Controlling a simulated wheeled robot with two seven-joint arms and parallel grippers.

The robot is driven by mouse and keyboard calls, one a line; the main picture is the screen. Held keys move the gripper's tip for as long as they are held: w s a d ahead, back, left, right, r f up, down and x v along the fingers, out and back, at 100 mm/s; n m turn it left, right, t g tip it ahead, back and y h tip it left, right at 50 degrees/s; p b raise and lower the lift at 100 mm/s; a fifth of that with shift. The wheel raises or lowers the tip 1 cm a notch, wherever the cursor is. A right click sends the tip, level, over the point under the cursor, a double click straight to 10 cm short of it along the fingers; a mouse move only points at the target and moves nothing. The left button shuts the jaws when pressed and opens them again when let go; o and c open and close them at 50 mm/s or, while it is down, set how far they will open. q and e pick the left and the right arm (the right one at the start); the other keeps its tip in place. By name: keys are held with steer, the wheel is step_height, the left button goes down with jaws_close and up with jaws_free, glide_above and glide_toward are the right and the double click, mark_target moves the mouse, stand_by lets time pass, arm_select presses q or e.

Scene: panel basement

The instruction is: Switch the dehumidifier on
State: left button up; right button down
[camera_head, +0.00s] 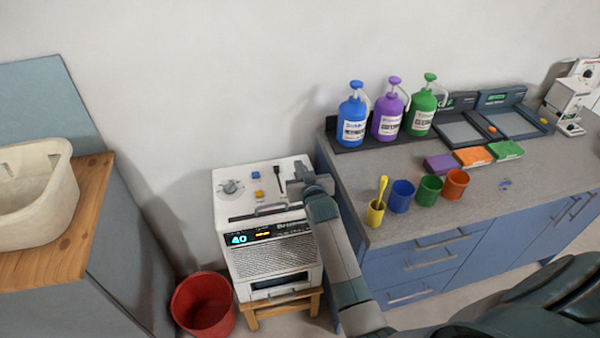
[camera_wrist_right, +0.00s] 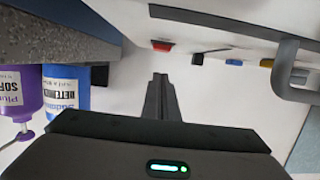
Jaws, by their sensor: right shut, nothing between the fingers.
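The dehumidifier (camera_head: 277,259) is a white box on a small wooden stool. Its front display (camera_head: 239,239) shows a lit "40" beside an orange light. On its top are a round knob (camera_head: 231,187), a blue button (camera_head: 256,174), a yellow button (camera_head: 258,194), a black lever (camera_head: 280,179) and a handle. My right gripper (camera_head: 300,178) is above the top's right side, shut and empty. In the wrist view its closed fingers (camera_wrist_right: 160,90) point towards the white casing, and a red switch-like part (camera_wrist_right: 162,46) shows beyond them. The gripper hides part of the top in the head view. My left gripper is not in view.
A grey-topped blue cabinet (camera_head: 440,235) stands close on the right, with pump bottles (camera_head: 389,110) and coloured cups (camera_head: 430,189) on it. A red bucket (camera_head: 203,305) stands on the floor at left. A wooden counter (camera_head: 85,205) with a pale basin (camera_head: 35,195) is further left.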

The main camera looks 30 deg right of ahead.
steer(key=shift+s+f, duration=0.15)
steer(key=shift+f, duration=1.25)
steer(key=shift+f, duration=0.25)
steer(key=shift+r, duration=0.15)
steer(key=r+p, duration=0.1)
steer(key=r, duration=0.1)
steer(key=r+p, duration=0.1)
steer(key=p, duration=0.1)
steer(key=shift+w+d+r, duration=0.1)
steer(key=shift+w+r, duration=0.3)
steer(key=shift+s+r, duration=0.1)
steer(key=shift+s, duration=0.1)
steer(key=r+b+v, duration=0.1)
steer(key=b+v, duration=0.1)
steer(key=v, duration=0.7)
steer(key=shift+r, duration=0.2)
